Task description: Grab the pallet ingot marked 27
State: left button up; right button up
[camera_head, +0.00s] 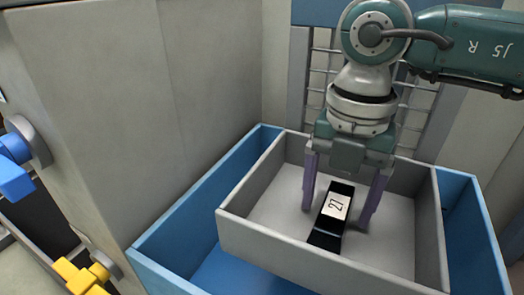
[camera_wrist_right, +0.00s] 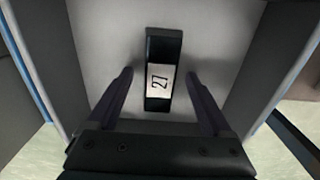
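The ingot marked 27 (camera_head: 328,226) is a black bar with a white label. It lies on the floor of a grey tray (camera_head: 262,240), and it also shows in the right wrist view (camera_wrist_right: 159,52). My right gripper (camera_head: 336,216) is open and points down into the tray, with one purple finger on each side of the ingot. In the right wrist view its fingers (camera_wrist_right: 160,84) stand apart from the ingot, with a gap on both sides. My left gripper is not in view.
The grey tray sits in a larger blue bin (camera_head: 187,238). The tray walls stand close around my right gripper.

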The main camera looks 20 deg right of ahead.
grip_shut()
dwell(0.5)
